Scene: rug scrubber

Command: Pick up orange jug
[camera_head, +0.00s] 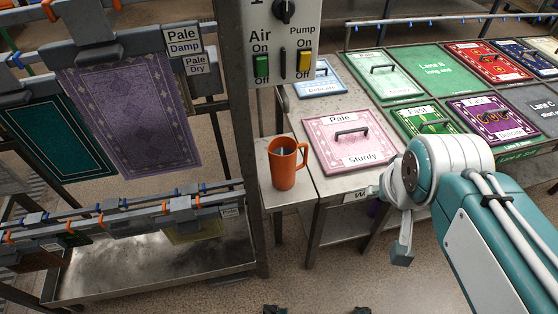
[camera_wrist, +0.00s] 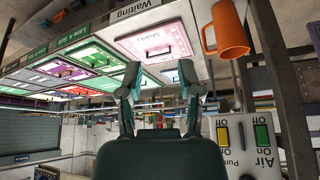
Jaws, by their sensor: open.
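The orange jug (camera_head: 283,165) stands upright on a small metal side table (camera_head: 268,203) below the switch panel. Its handle points right in the head view, and its inside looks dark. The jug also shows upside down at the top right of the wrist view (camera_wrist: 231,30). My gripper (camera_head: 388,222) is to the right of the jug and apart from it, beside the front edge of the metal table. In the wrist view my gripper (camera_wrist: 159,74) has its two fingers spread with nothing between them. The jug lies outside the fingers, to their right.
A switch panel (camera_head: 283,45) on a steel post (camera_head: 244,130) stands just behind the jug. A pink "Pale Sturdy" mat (camera_head: 350,122) with a black handle lies on the metal table to its right. A purple rug (camera_head: 130,115) hangs at left. Floor in front is mostly clear.

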